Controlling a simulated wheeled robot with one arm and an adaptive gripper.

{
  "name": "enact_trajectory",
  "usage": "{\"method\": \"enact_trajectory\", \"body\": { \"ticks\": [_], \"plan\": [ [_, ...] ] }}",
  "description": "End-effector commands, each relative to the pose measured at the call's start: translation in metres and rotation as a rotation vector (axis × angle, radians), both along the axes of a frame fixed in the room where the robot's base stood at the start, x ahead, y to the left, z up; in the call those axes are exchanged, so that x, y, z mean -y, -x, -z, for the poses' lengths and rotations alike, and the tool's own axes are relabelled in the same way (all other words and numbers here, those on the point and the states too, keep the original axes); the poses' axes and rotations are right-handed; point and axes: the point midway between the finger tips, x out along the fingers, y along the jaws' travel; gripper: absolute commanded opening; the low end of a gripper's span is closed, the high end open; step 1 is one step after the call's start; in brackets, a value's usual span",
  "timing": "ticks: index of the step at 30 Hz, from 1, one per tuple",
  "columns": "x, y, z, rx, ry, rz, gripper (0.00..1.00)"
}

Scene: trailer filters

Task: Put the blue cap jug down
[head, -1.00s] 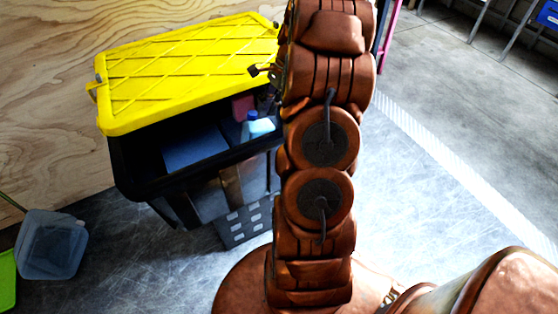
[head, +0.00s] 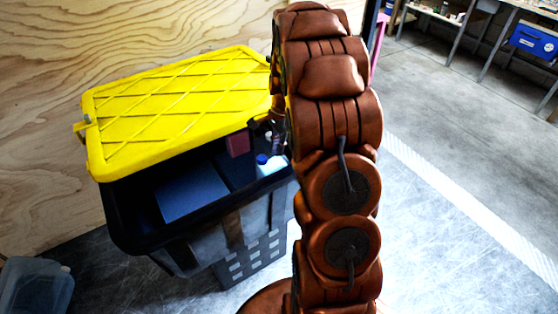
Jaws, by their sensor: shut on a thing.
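The blue cap jug (head: 271,168), pale with a blue cap, shows at the right end of the open black tote (head: 130,225). My arm covers its right side. My gripper (head: 275,140) is a small dark shape beside my arm, right at the top of the jug. It is shut on the jug. Its fingertips are mostly hidden, and I cannot tell whether the jug touches the tote's floor.
A yellow lid (head: 180,105) lies tilted over the tote's back. Inside are a blue flat thing (head: 190,190) and a dark pink thing (head: 238,144). A grey perforated crate (head: 252,262) stands below, and a clear bin (head: 35,285) at lower left. Floor at right is clear.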

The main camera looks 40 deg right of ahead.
Motion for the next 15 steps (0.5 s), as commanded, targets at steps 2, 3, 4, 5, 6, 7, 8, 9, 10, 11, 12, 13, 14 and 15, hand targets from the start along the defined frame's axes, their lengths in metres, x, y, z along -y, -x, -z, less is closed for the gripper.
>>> {"method": "enact_trajectory", "body": {
  "ticks": [2,3,4,5,6,7,8,9,10,11,12,13,14,15],
  "plan": [
    [0.001,-0.001,0.008,0.003,0.001,0.0,0.0],
    [0.001,-0.001,0.011,0.004,0.001,0.001,0.0],
    [0.002,-0.001,0.013,0.004,0.001,0.001,0.0],
    [0.002,-0.001,0.014,0.004,0.001,0.001,0.0],
    [0.002,-0.001,0.016,0.004,0.001,0.001,0.0],
    [0.001,-0.001,0.018,0.004,0.001,0.001,0.0],
    [0.001,-0.001,0.021,0.004,0.001,0.001,0.0],
    [0.001,0.0,0.025,0.003,0.001,0.001,0.0],
    [0.002,-0.001,0.029,0.004,0.001,0.001,0.0],
    [0.002,-0.001,0.033,0.004,0.001,0.001,0.0],
    [0.002,-0.001,0.038,0.004,0.001,0.001,0.0],
    [0.001,-0.001,0.042,0.003,0.0,0.002,0.0],
    [0.001,0.0,0.046,0.001,0.0,0.002,0.0],
    [0.001,0.0,0.049,0.001,0.0,0.002,0.0]
  ]
}}
